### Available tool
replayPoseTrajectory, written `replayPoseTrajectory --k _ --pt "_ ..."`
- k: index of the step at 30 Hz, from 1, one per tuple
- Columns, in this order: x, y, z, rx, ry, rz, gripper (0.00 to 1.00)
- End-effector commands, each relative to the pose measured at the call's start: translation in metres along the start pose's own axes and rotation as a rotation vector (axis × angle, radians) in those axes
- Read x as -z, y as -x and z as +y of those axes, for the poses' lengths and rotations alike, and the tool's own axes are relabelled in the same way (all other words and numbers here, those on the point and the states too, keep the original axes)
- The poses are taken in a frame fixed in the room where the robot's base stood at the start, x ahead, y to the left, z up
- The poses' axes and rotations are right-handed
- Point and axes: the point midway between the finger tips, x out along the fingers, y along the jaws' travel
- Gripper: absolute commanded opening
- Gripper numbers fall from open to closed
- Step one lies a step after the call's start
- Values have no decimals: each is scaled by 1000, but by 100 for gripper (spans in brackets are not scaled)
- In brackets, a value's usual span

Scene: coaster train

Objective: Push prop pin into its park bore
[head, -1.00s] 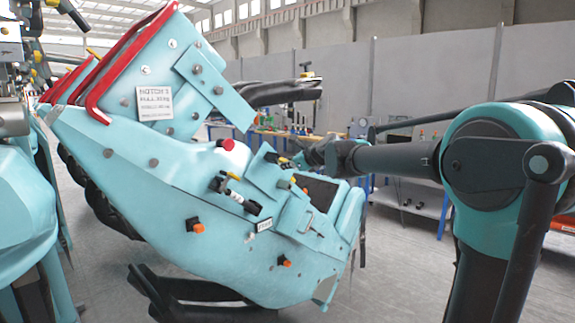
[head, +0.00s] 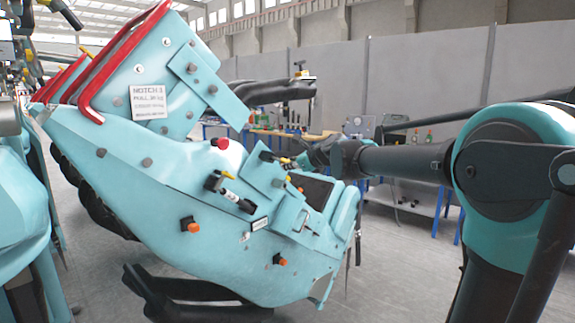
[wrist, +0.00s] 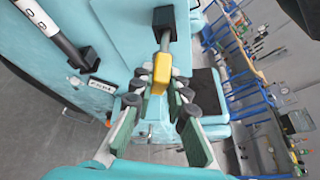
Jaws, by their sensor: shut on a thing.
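A pin with a yellow head (wrist: 162,70) and a grey shaft, which looks like the prop pin, shows in the wrist view. Its shaft runs up to a black block (wrist: 164,17) on the teal car body; how deep it sits there I cannot tell. My gripper (wrist: 163,88) has its dark fingertips around the lower end of the yellow head, shut on it. In the head view my gripper (head: 308,160) reaches in from the right to the yellow head (head: 287,161).
The teal coaster car (head: 160,190) with red bars fills the left. A second black-and-white handle (head: 236,199), a red button (head: 220,143) and orange knobs (head: 190,225) stick out near the pin. Blue workbenches (head: 400,195) stand behind; grey floor lies below.

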Motion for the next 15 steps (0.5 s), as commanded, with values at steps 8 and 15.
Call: replayPoseTrajectory --k 8,15 --pt "4 9 -1 1 0 0 0" --pt "8 17 -2 1 -1 0 0"
